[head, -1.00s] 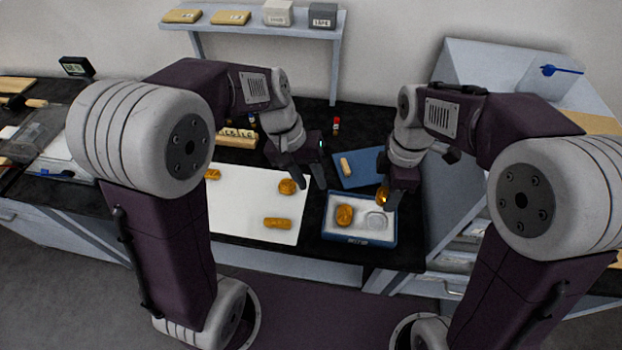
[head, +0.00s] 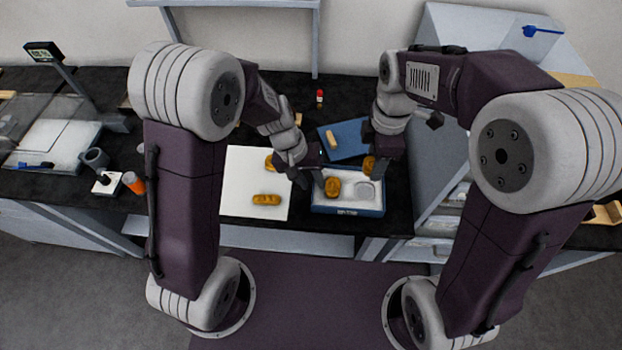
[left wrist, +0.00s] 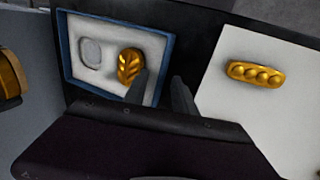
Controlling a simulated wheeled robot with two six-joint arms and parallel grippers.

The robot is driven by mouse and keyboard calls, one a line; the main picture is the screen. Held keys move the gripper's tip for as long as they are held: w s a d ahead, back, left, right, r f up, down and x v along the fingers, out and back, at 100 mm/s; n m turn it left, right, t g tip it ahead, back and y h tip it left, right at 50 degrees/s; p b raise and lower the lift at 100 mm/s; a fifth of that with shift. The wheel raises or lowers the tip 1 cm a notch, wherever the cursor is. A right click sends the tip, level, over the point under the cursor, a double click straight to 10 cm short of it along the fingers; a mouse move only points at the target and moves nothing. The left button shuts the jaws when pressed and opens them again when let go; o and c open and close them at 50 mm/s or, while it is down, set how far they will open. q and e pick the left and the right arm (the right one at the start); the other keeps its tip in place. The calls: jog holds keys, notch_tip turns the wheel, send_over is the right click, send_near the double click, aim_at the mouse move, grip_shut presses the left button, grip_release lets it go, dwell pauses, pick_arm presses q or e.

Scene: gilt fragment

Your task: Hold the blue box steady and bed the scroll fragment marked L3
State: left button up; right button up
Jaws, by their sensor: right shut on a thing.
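The blue box (head: 347,207) stands open on the bench with a pale foam bed. A gold leaf-like fragment (head: 333,187) lies in the bed's left part, beside an empty rounded recess (head: 365,190). My left gripper (head: 308,180) is at the box's left wall. In the left wrist view its fingers (left wrist: 161,92) are apart, one over the inside of the box wall and one outside. My right gripper (head: 371,158) is shut on a gold fragment (head: 369,164) above the box's back right; a gold piece also shows at the left wrist view's left edge (left wrist: 10,75). No L3 mark is readable.
A white sheet (head: 240,190) left of the box bears a beaded gold fragment (head: 266,199) and another gold piece (head: 270,163). A blue panel (head: 350,145) with a tan tool (head: 332,139) lies behind the box. An orange-and-white container (head: 134,183) stands far left.

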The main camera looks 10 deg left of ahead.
pick_arm(q)
grip_shut()
jog(key=shift+s, duration=0.1)
dwell(1.2)
